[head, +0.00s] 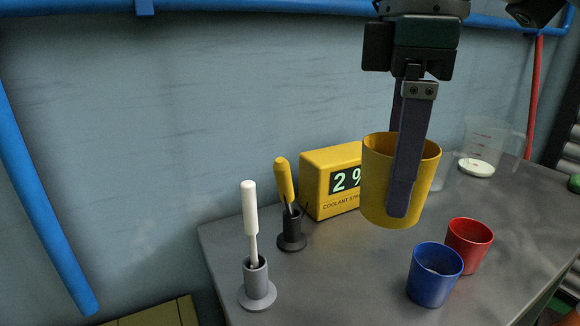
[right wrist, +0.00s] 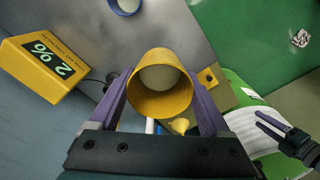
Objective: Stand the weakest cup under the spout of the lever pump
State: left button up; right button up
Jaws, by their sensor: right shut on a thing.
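In the right wrist view the yellow cup (right wrist: 160,100) holds pale liquid. A blue cup (head: 432,276) with pale liquid and a red cup (head: 470,243) stand side by side on the cart top. A yellow box (head: 322,170) behind them reads "2 %", its text partly hidden by the yellow cup. My left gripper (right wrist: 270,125) shows only in the right wrist view, fingers apart and empty. I cannot make out the lever pump or its spout.
A white-handled tool (head: 250,215) and a yellow-handled tool (head: 285,180) stand in holders at the cart's left edge. A clear jug (head: 483,140) stands at the back right. Blue pipes run along the wall. The cart top (head: 360,265) is clear left of the blue cup.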

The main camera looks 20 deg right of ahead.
jog(key=shift+r, duration=0.65)
jog(key=s+a+r+m+p, duration=0.1)
jog(key=s+r+m+p, duration=0.1)
jog(key=r+p, duration=1.6)
jog(key=s+a+r+m+p, duration=0.2)
jog(key=s+r+m+p, duration=0.1)
jog(key=r+p, duration=1.5)
jog(key=s+a+r+m+p, duration=0.1)
jog(key=r+m+p, duration=0.4)
jog(key=r+p, duration=1.2)
notch_tip(320, 180, up, 2)
jog(key=shift+s+a+r+p, duration=0.25)
jog(key=shift+s+p, duration=0.15)
jog(key=shift+s, duration=0.35)
